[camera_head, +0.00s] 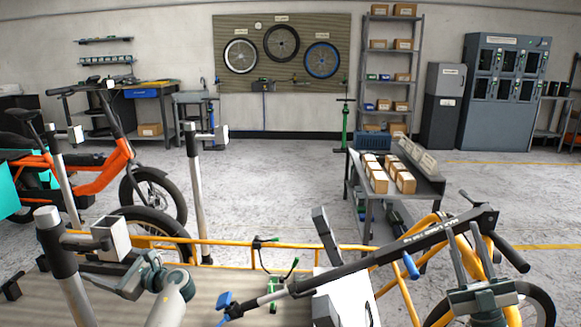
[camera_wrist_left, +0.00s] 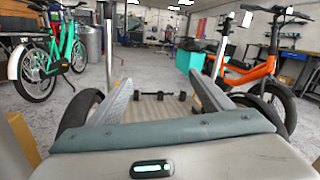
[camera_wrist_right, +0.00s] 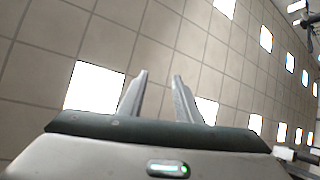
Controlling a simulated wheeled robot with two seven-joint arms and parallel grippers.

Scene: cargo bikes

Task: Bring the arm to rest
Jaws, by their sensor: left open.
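My left gripper (camera_head: 92,265) is low at the left in the head view, over the wooden cargo bed (camera_head: 220,283) of the yellow bike. Its fingers point left. In the left wrist view its two fingers (camera_wrist_left: 160,80) stand wide apart with nothing held between them. My right gripper (camera_head: 463,232) is at the lower right in the head view, fingers pointing up, close to the black handlebar (camera_head: 400,247). I cannot tell if they touch. In the right wrist view its fingers (camera_wrist_right: 160,75) are apart and empty, facing the ceiling.
Grey upright posts (camera_head: 198,195) with clamps stand around the cargo bed. An orange bike (camera_head: 90,175) is at the left. A cart (camera_head: 425,180) with small boxes stands behind the handlebar. The middle floor (camera_head: 275,190) is clear.

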